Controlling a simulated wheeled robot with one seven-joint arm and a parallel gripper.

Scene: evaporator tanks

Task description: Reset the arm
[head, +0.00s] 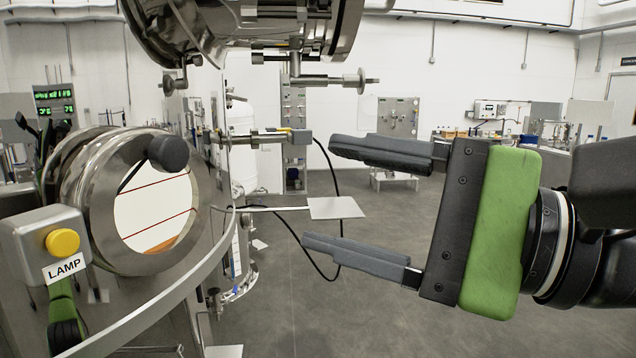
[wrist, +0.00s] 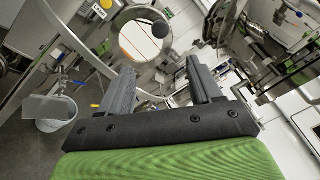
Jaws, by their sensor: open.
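My gripper (head: 318,192) reaches in from the right in the head view, with its two dark grey fingers spread wide and pointing left. Nothing is between the fingers. It also shows in the wrist view (wrist: 158,85), open and empty. The fingers are apart from the evaporator tank's round sight glass (head: 156,212), which is at the left in the head view. The sight glass also shows beyond the fingers in the wrist view (wrist: 141,40). My arm comes in from the right edge of the head view.
A lamp box (head: 48,250) with a yellow button stands at the left, by a curved metal rail (head: 165,305). A steel vessel (head: 240,25) hangs above. A flat plate (head: 336,208) and a black cable lie beyond the fingers. Open grey floor (head: 400,320) is below my gripper.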

